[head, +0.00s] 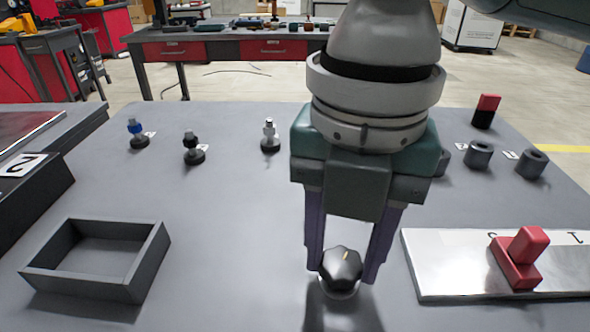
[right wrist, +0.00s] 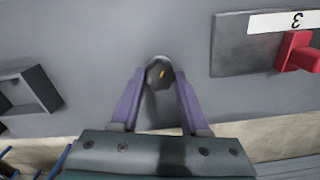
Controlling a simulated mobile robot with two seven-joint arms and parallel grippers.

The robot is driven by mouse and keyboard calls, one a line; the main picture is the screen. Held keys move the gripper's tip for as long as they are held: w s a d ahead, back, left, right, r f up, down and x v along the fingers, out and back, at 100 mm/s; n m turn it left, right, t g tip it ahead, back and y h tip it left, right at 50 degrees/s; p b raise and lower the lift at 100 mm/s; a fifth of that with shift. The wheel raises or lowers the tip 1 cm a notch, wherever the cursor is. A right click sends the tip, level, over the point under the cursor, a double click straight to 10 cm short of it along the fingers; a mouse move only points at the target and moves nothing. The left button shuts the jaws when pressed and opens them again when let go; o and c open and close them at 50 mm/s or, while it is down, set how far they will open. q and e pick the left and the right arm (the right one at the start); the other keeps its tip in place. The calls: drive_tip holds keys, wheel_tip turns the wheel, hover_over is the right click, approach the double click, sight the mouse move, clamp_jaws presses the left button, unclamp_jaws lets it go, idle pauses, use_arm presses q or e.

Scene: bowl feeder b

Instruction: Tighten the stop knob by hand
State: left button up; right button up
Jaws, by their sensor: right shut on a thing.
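The stop knob (head: 341,266) is a black lobed knob with a small yellow mark on top, sitting on a light round base near the front middle of the grey table. It also shows in the right wrist view (right wrist: 158,74). My right gripper (head: 343,272) comes down from above and is shut on the knob, with one purple finger on each side of it. In the right wrist view the fingertips (right wrist: 160,76) touch the knob's sides. What lies under the knob is mostly hidden. My left gripper is not in view.
A plate (head: 450,270) with a red handled block (head: 520,257) lies to the right. An open grey box (head: 100,292) stands at left. Several small posts, including a blue-topped one (head: 136,130), and grey rings (head: 531,164) stand farther back. The table between box and knob is clear.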

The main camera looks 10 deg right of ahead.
clamp_jaws()
drive_tip(key=shift+r+m+p, duration=0.2)
drive_tip(key=shift+m+p, duration=0.2)
drive_tip(key=shift+p, duration=0.3)
drive_tip(key=m+p, duration=0.8)
drive_tip(key=p, duration=0.2)
drive_tip(key=shift+r+p, duration=0.1)
drive_tip(key=shift+p, duration=0.2)
drive_tip(key=m+p, duration=0.3)
drive_tip(key=m, duration=0.1)
drive_tip(key=shift+a+m, duration=0.1)
drive_tip(key=shift+m, duration=0.2)
drive_tip(key=shift+f+m+p, duration=0.2)
drive_tip(key=shift+m+p, duration=1.05)
drive_tip(key=shift+m, duration=0.65)
